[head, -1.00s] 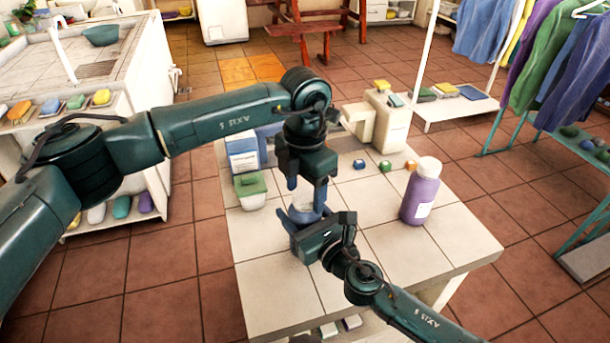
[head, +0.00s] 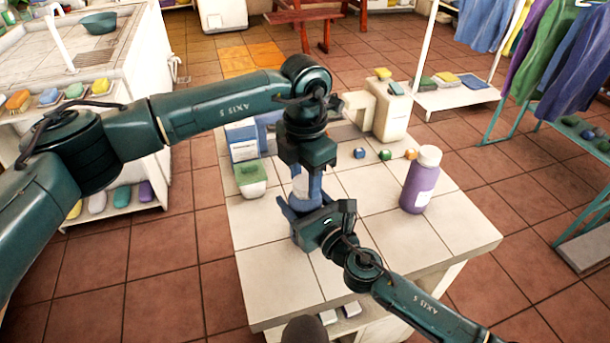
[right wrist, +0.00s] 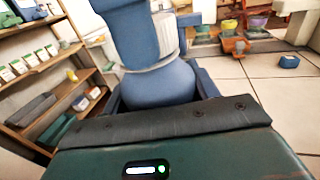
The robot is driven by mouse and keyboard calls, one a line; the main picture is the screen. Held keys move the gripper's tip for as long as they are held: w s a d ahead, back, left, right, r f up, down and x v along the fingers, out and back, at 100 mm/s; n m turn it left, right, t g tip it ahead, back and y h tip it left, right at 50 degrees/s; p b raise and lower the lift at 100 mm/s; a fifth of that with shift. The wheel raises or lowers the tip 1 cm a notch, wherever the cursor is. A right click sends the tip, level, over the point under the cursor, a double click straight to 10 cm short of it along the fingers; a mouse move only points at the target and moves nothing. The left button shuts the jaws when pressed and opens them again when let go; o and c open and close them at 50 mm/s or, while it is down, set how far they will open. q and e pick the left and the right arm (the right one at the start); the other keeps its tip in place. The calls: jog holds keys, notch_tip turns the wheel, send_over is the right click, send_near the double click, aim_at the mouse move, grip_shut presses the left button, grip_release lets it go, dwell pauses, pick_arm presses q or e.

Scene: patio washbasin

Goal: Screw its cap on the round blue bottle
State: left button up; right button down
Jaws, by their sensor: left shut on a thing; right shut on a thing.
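The round blue bottle (right wrist: 160,85) is upright in my right gripper (head: 302,216), which is shut on it above the tiled table. In the head view the bottle is mostly hidden by the grippers. A whitish cap (right wrist: 164,32) is directly above the bottle, between the blue fingers of my left gripper (head: 306,194), which is shut on it from above. A pale band (right wrist: 158,66) shows where cap and bottle meet. I cannot tell whether the cap's thread is engaged.
A purple bottle (head: 420,182) with a white top stands right on the table (head: 460,225). Small blue (head: 359,153), green (head: 385,154) and orange (head: 411,154) pieces lie behind. A green-lidded tub (head: 250,180) and cream container (head: 390,115) stand farther back. The front tabletop is clear.

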pick_arm(q)
jog(key=shift+m, duration=0.4)
jog(key=o, duration=1.2)
notch_tip(320, 180, up, 12)
jog(key=shift+r, duration=0.1)
pick_arm(e)
jog(key=shift+c, duration=1.6)
grip_release()
